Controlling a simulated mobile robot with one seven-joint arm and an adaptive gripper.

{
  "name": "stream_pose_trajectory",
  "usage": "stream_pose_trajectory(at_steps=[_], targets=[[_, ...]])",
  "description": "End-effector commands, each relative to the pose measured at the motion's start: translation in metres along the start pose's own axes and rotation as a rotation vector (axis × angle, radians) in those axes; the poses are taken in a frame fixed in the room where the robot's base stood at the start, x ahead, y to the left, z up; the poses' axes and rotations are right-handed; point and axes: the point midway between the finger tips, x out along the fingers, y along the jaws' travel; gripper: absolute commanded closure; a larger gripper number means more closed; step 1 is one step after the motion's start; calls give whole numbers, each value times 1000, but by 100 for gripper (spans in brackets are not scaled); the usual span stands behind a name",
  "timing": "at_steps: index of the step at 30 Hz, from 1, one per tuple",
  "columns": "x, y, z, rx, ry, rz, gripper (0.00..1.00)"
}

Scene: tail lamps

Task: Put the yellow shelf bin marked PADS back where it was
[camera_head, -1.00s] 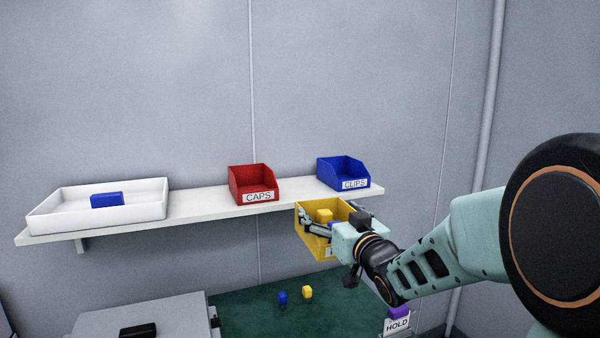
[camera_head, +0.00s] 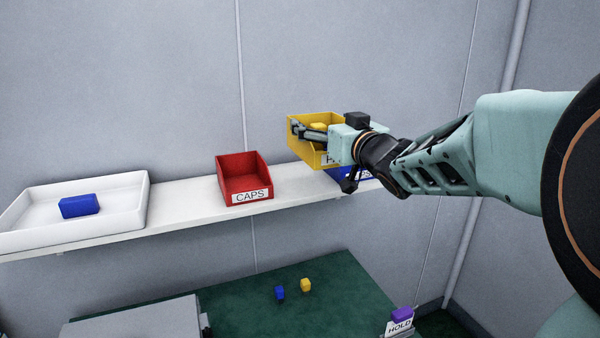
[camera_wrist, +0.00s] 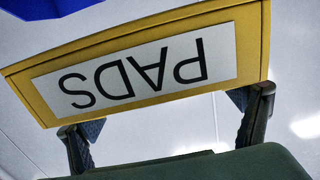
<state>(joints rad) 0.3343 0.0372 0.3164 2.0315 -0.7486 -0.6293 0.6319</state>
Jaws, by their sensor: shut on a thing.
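The yellow shelf bin marked PADS (camera_head: 300,152) is held up by my gripper (camera_head: 312,134) above the shelf, between the red CAPS bin and the blue CLIPS bin and partly in front of the latter. A yellow block (camera_head: 318,127) lies inside it. In the wrist view the bin's front with its PADS label (camera_wrist: 135,75) appears upside down, with my fingers (camera_wrist: 165,130) on it. The wall shelf (camera_head: 185,200) has bare board between the white tray and the red bin, and to the red bin's right. My gripper hides part of the bin.
The red CAPS bin (camera_head: 243,180) stands on the shelf. The blue CLIPS bin (camera_head: 365,175) is mostly hidden behind my gripper. A white tray (camera_head: 125,200) holds a blue block (camera_head: 80,206). Below, a green surface (camera_head: 250,310) bears small blocks and a HOLD sign (camera_head: 399,327).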

Motion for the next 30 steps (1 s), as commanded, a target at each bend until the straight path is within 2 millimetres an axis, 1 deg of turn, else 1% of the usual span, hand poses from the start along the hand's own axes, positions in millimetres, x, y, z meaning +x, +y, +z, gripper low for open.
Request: stream_pose_trajectory(at_steps=[4,7,20,21,24,27,30], targets=[[2,0,0,0,3,-1,41],[12,-1,5,2,1,-2,41],[93,-8,41,3,0,-3,41],[99,-8,49,4,-2,-3,41],[112,-9,66,3,-1,-2,41],[123,-9,79,2,0,-1,41],[131,-10,87,0,2,-1,41]])
